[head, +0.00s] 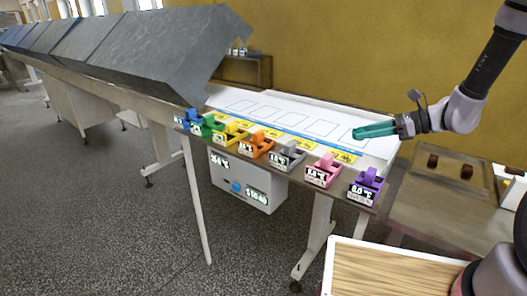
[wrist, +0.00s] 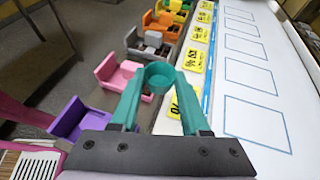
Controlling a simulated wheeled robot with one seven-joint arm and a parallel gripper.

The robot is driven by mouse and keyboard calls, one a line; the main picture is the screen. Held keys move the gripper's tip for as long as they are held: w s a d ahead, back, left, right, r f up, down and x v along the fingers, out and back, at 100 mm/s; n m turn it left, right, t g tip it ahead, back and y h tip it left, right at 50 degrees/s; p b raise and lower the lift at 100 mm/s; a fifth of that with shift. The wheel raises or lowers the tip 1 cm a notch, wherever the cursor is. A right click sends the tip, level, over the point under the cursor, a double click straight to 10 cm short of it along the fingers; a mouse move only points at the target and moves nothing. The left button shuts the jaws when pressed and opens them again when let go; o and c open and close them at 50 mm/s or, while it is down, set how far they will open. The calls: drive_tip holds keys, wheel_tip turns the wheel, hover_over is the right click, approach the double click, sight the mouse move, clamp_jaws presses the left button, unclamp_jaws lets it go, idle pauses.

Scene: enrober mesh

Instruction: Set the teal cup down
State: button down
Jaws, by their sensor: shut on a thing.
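The teal cup (wrist: 159,76) is small and round, and its open top faces the wrist camera. My gripper (wrist: 160,80) has teal fingers and is shut on the cup, which sits between the fingertips. In the head view my gripper (head: 360,132) comes in from the right, over the near end of the white belt (head: 381,149). There the cup and the fingers share one colour, so I cannot separate them clearly. The height of the cup above the surface is hard to tell.
Blue-outlined squares (wrist: 257,124) run along the white surface, with yellow labels (wrist: 196,60) beside them. Several coloured holders line its edge, among them a purple one (head: 367,186) and a pink one (head: 323,172). A grey hood (head: 160,50) covers the far part. The outlined squares look empty.

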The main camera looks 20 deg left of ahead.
drive_tip(key=shift+n+g, duration=0.7)
drive_tip(key=shift+g, duration=0.2)
drive_tip(key=f, duration=0.3)
drive_tip(key=s+f, duration=0.1)
drive_tip(key=f, duration=0.6)
drive_tip(key=shift+s+a+f, duration=0.3)
drive_tip(key=shift+s+a, duration=0.1)
